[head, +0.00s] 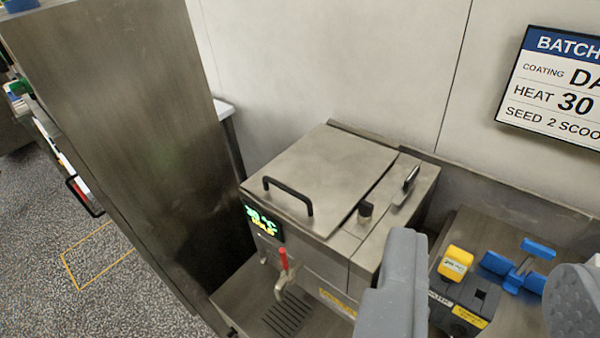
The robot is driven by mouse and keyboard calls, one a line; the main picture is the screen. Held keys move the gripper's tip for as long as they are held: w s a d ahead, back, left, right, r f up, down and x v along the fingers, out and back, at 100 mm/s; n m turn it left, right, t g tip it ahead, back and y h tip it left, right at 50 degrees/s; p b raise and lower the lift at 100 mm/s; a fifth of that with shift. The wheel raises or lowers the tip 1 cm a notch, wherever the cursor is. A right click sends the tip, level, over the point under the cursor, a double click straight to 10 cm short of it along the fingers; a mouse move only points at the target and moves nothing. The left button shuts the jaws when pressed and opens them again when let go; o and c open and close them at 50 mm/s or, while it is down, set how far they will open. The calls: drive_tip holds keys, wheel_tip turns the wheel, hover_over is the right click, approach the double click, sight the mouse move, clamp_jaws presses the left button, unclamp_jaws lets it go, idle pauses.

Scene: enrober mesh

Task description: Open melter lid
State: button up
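The melter (345,240) is a steel box on the counter, with a green and yellow display on its front. Its flat steel lid (325,170) lies shut on top. A black bar handle (290,190) stands on the lid's front left edge. My gripper (490,268) is at the lower right, to the right of the melter and apart from the lid handle in the picture. Its two grey fingers are spread wide, with nothing seen held between them. The lower parts of the fingers are cut off by the frame.
A red-handled tap (283,262) sticks out from the melter's front above a slotted drip tray (287,318). A tall steel panel (115,130) stands at left. A yellow block (456,262) and blue pieces (520,265) sit at right. A batch sign (555,85) hangs on the wall.

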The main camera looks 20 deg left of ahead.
drive_tip(key=shift+w+a+r, duration=0.1)
drive_tip(key=n+g+y+p, duration=0.4)
drive_tip(key=n+g+p, duration=0.95)
drive_tip(key=p, duration=0.95)
hover_over(296, 193)
drive_tip(key=s+d, duration=0.5)
wheel_tip(296, 193, down, 21)
drive_tip(key=n+t, duration=0.1)
drive_tip(key=t, duration=0.1)
drive_tip(key=p+x, duration=0.2)
drive_tip(key=x, duration=1.1)
drive_tip(key=shift+w+f, duration=0.1)
drive_tip(key=shift+f, duration=0.2)
drive_tip(key=shift+r, duration=0.1)
clamp_jaws()
